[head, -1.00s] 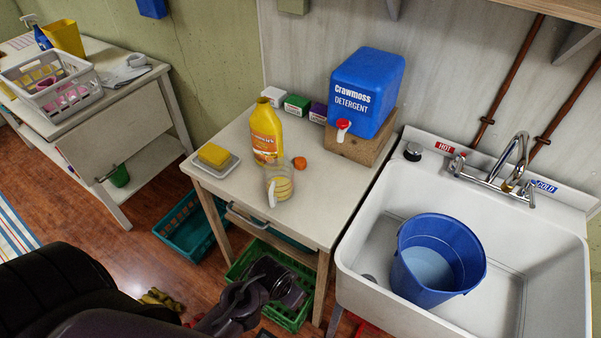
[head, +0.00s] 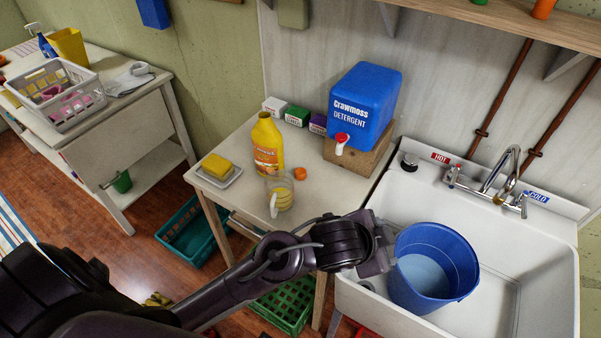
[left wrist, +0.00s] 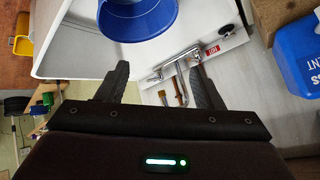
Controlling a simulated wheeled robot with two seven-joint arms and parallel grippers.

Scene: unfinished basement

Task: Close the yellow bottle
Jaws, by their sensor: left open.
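The yellow bottle (head: 267,146) stands upright on the white table, with no cap on its neck. An orange cap (head: 300,173) lies on the table to the right of the bottle. A clear jug (head: 280,192) with yellow liquid stands in front of the bottle and hides part of its base. My left gripper (head: 388,250) is open and empty by the sink's left edge, to the right of and nearer than the bottle and cap. Its two spread fingers show in the left wrist view (left wrist: 160,80), with no bottle or cap between them. My right gripper is not in view.
A blue detergent container (head: 365,105) sits on a wooden block behind the cap. A sponge on a dish (head: 222,179) is left of the jug. A blue bucket (head: 432,265) stands in the sink (head: 510,255). The table's right front part is bare.

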